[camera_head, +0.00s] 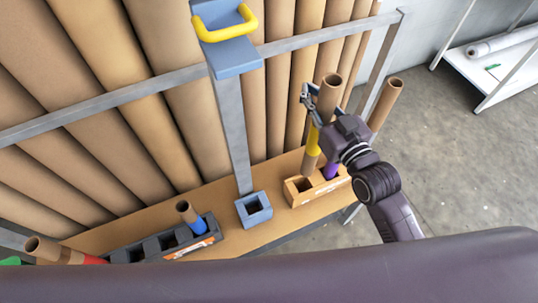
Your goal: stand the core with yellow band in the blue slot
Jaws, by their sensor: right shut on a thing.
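My right gripper (322,108) is shut on the core with yellow band (315,140), a brown tube held close to upright. Its lower end is at the wooden slot box (318,192); I cannot tell whether it is inside a slot or just above. The blue slot (254,209) is a small blue box with a square opening at the foot of a grey post, left of the wooden box. Its opening looks empty. My left gripper is not in view.
A dark grey slot box (208,244) holds a core with blue band (190,216). A core with red band (55,250) is far left. A yellow handle (226,33) tops the post; tall rolls stand behind.

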